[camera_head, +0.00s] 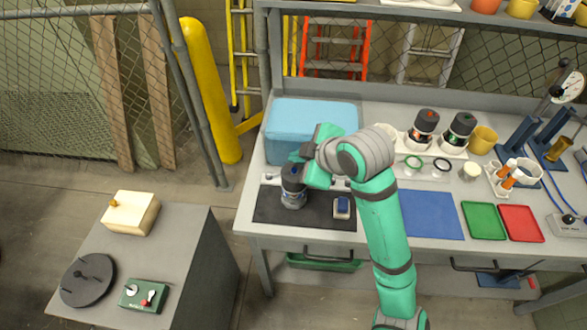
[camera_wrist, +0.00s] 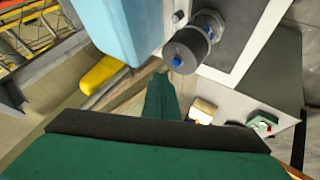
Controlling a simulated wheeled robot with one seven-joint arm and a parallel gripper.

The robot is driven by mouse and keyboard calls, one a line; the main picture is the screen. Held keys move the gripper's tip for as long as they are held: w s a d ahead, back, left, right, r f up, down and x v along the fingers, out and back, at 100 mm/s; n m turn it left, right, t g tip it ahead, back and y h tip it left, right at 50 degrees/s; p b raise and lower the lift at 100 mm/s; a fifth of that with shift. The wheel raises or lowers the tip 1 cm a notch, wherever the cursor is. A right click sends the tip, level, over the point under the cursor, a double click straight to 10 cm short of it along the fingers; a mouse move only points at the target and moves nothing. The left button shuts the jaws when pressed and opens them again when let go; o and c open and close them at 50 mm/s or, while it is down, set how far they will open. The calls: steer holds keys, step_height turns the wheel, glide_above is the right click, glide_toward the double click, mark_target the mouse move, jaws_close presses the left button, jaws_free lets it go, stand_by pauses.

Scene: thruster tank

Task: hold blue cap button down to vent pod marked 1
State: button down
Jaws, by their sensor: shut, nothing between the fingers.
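The blue-button pod (camera_head: 293,190) stands upright on the black mat (camera_head: 325,217) at the bench's left end. It has a dark cap and a grey body; I cannot read a number on it. The wrist view shows its dark cap (camera_wrist: 191,44) and round blue button (camera_wrist: 177,61). My gripper (camera_head: 296,158) is just above and behind the cap in the head view. In the wrist view my gripper (camera_wrist: 162,76) is shut and empty, its green tip close to the button's lower left. I cannot tell whether it touches the cap. The button's state is unclear.
A blue box (camera_head: 311,122) stands close behind the pod. A small blue-topped block (camera_head: 342,208) lies on the mat to its right. Two dark-capped pods, orange-marked (camera_head: 424,127) and green-marked (camera_head: 460,131), stand further right. A blue mat (camera_head: 433,216) is bare.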

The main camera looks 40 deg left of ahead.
steer(key=shift+f, duration=0.65)
steer(key=shift+f, duration=0.1)
stand_by(1.6)
steer(key=shift+f, duration=0.3)
steer(key=shift+f, duration=0.45)
stand_by(0.7)
steer(key=shift+r, duration=0.2)
stand_by(3.1)
steer(key=shift+r, duration=0.7)
steer(key=shift+r, duration=0.1)
